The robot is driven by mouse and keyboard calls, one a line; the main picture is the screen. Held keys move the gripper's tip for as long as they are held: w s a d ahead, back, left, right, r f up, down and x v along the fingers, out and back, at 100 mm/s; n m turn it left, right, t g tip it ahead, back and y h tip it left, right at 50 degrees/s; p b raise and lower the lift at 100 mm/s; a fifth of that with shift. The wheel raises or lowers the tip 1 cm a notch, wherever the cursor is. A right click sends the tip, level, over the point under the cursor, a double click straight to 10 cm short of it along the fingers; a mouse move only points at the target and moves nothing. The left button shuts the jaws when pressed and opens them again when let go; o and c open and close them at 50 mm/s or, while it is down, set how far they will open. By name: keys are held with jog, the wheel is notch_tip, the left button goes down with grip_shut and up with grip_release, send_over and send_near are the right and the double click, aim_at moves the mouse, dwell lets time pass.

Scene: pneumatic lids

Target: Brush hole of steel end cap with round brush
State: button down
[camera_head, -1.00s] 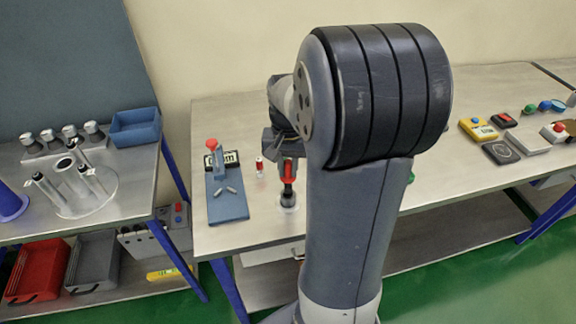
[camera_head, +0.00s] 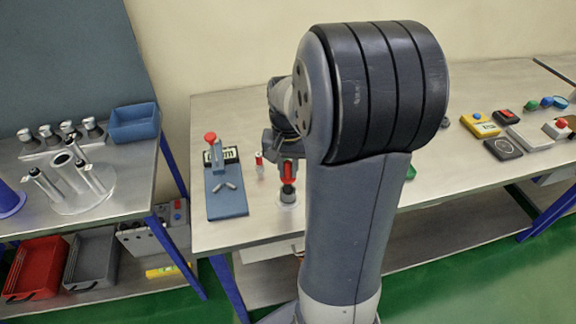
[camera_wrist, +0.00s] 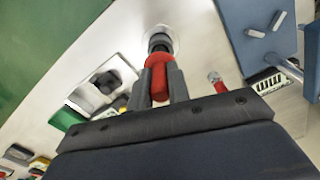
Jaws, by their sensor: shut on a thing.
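My gripper (camera_wrist: 158,88) is shut on the red handle of the round brush (camera_wrist: 158,76). The brush's red handle also shows in the head view (camera_head: 288,172), below my wrist at the front of the middle bench. The brush points down at a dark grey round part, seemingly the steel end cap (camera_wrist: 160,40), which stands on a pale round base on the bench. The brush's lower end is at the cap. The bristles are hidden, so I cannot tell how deep they sit in the hole. My arm hides part of the bench in the head view.
A blue fixture (camera_head: 226,196) with a red knob and two small pins stands left of the cap. A small red-and-white item (camera_head: 259,163) stands between them. A green item (camera_wrist: 66,118) and a grey block (camera_wrist: 100,82) lie on the other side. The bench's front edge is close.

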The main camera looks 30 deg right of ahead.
jog(key=shift+f, duration=0.6)
jog(key=shift+r+p, duration=0.65)
jog(key=shift+r, duration=0.45)
jog(key=shift+f+b, duration=0.8)
jog(key=shift+f, duration=0.3)
jog(key=shift+r+p, duration=1.1)
jog(key=shift+f+b, duration=0.8)
jog(key=shift+f, duration=0.3)
jog(key=shift+r+p, duration=3.1)
jog(key=shift+r, duration=0.45)
